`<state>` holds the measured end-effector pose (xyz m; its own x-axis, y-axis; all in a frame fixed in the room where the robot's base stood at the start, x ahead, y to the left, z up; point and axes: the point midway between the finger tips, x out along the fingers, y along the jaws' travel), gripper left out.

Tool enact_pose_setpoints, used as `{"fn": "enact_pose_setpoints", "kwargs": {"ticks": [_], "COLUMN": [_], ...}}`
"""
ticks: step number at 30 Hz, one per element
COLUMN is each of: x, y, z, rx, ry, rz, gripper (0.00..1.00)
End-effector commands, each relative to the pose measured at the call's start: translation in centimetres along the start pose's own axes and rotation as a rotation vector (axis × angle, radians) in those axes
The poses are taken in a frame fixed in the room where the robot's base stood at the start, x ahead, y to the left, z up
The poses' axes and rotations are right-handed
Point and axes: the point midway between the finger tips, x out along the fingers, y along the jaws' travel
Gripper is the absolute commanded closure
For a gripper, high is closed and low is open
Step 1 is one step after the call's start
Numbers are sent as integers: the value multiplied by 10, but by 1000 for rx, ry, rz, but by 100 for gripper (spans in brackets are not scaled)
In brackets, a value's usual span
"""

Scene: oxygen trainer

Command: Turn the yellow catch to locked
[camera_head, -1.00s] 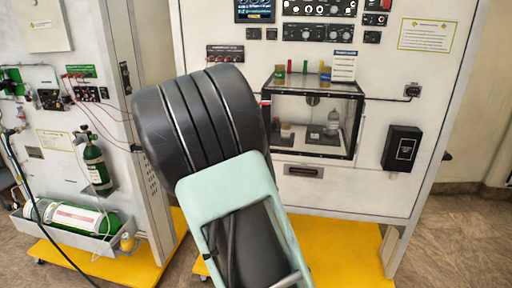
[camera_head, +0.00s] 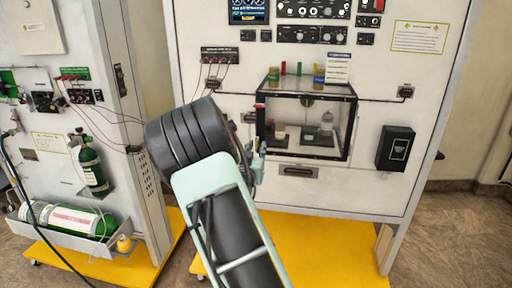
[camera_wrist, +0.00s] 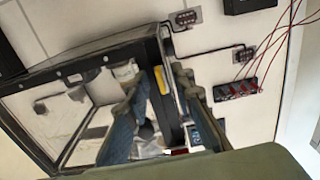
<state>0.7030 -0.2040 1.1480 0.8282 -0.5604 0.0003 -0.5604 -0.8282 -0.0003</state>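A clear-walled box with a black frame (camera_head: 350,122) is mounted on the upright panel. In the wrist view, the yellow catch (camera_wrist: 170,77) sits against the box's dark edge, between the ends of my fingers. My gripper (camera_wrist: 161,88) is open, with one blue-grey finger on each side of that edge. I cannot tell whether the fingers touch the catch. In the head view, my gripper (camera_head: 258,152) is at the box's left side, partly behind my arm. I cannot make out the catch's position clearly there.
Cables run from small black sockets (camera_head: 405,92) beside the box. A black holder (camera_head: 396,148) hangs to the right. A second panel with green cylinders (camera_head: 68,219) stands left. Yellow bases (camera_head: 330,262) lie below.

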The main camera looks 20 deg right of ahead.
Motion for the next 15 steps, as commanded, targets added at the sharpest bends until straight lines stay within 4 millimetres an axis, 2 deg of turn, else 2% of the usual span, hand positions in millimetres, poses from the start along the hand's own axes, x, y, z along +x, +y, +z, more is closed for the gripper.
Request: {"fn": "enact_pose_setpoints", "kwargs": {"ticks": [7, 12, 15], "x": [0, 0, 0], "y": [0, 0, 0], "z": [0, 0, 0], "rx": [0, 0, 0], "ry": [0, 0, 0], "rz": [0, -1, -1], "gripper": [79, 97, 100]}}
